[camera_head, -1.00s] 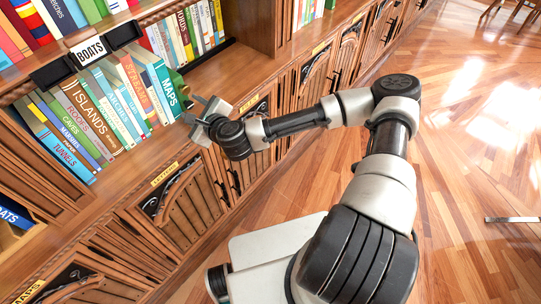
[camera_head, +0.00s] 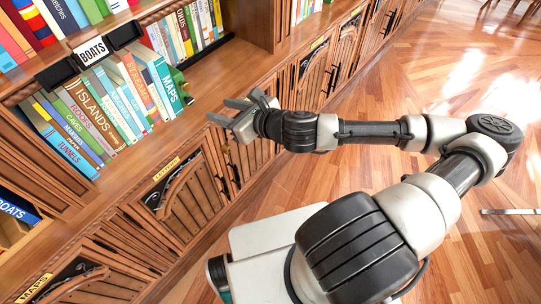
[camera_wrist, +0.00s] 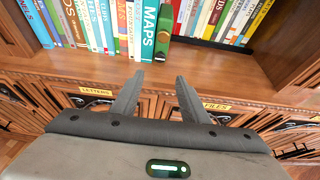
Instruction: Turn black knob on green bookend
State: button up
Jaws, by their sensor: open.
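The green bookend (camera_wrist: 163,38) stands upright on the shelf against the right side of the teal MAPS book (camera_wrist: 149,30) in the wrist view. In the head view the green bookend (camera_head: 178,78) shows as a narrow green strip behind the same book. In the head view my gripper (camera_head: 224,109) is in front of the shelf, apart from the bookend.
Books (camera_head: 95,110) lean in a row left of the bookend, and more books (camera_wrist: 225,18) stand behind and to the right. The wooden shelf top (camera_head: 215,75) is bare right of the bookend. Cabinet doors (camera_head: 185,185) lie below the ledge. Wooden floor is open at right.

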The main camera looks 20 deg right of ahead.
jog(key=s+a+f+n+g+y+p, duration=0.1)
jog(key=s+f+n+g+p, duration=0.45)
jog(key=s+n, duration=0.45)
jog(key=s+d+n+g+h, duration=0.4)
jog(key=s+d+n, duration=0.1)
jog(key=d+n, duration=0.3)
jog(key=shift+s+d+r+g+h+b, duration=0.3)
jog(key=shift+d+r+g+h, duration=0.05)
jog(key=shift+d+r+h, duration=0.1)
dwell(0.4)
